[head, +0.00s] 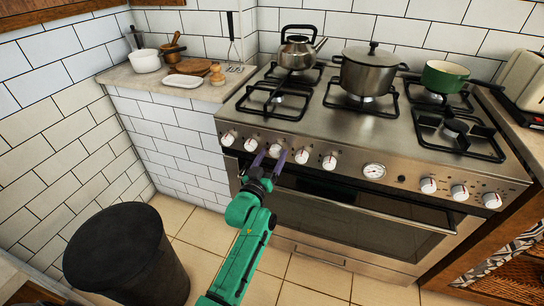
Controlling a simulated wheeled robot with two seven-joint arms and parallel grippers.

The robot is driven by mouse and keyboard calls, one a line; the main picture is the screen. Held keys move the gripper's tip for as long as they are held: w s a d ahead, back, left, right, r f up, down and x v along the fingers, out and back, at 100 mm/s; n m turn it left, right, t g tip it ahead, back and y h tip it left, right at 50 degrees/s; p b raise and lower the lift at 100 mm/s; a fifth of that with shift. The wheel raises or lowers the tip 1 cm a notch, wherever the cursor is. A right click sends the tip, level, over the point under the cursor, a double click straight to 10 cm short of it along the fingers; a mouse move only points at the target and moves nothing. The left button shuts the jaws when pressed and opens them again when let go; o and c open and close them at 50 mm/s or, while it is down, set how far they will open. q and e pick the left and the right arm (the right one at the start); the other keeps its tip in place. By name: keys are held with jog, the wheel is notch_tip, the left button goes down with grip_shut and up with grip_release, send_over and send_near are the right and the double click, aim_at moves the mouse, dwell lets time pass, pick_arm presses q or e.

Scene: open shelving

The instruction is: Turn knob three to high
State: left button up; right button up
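The stove (400,215) has a front panel with a row of white knobs with red marks. The third knob from the left (275,151) is on the left half of the panel. My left gripper (270,158) reaches up to it from below, with its two purple fingers apart, one on each side of this knob. I cannot tell whether the fingers touch it. The fourth knob (302,157) is just right of the right finger, and the second knob (251,144) is just left of the left finger. My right gripper is not in view.
A kettle (297,53), a steel pot (368,75) and a green pan (444,77) stand on the stove top. An oven handle (400,217) runs below the knobs. A dark bin (125,255) stands at lower left. Dishes sit on the left counter (125,78).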

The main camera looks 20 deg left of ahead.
pick_arm(q)
jog(key=s+a+f, duration=0.1)
jog(key=s, duration=1.3)
jog(key=shift+s+a+f+p, duration=0.2)
jog(key=shift+a+f+p, duration=0.1)
jog(key=shift+p, duration=0.1)
jog(key=s+f+m+g+p, duration=0.1)
jog(key=s+f+g+p, duration=0.35)
jog(key=f, duration=0.85)
jog(key=s+f+m+g+p, duration=0.2)
jog(key=s+f+g, duration=0.4)
jog(key=f, duration=0.6)
jog(key=s+a+f+g+y+p, duration=0.1)
jog(key=s+a+f+g+p, duration=0.1)
jog(key=s, duration=1.1)
jog(key=s+a+f+m+g+y+p, duration=0.1)
jog(key=s+a+f+g+p, duration=0.1)
jog(key=s+a+f+g, duration=0.3)
jog(key=s+a+f, duration=0.1)
jog(key=s+f, duration=0.3)
jog(key=s, duration=0.4)
jog(key=shift+a, duration=0.15)
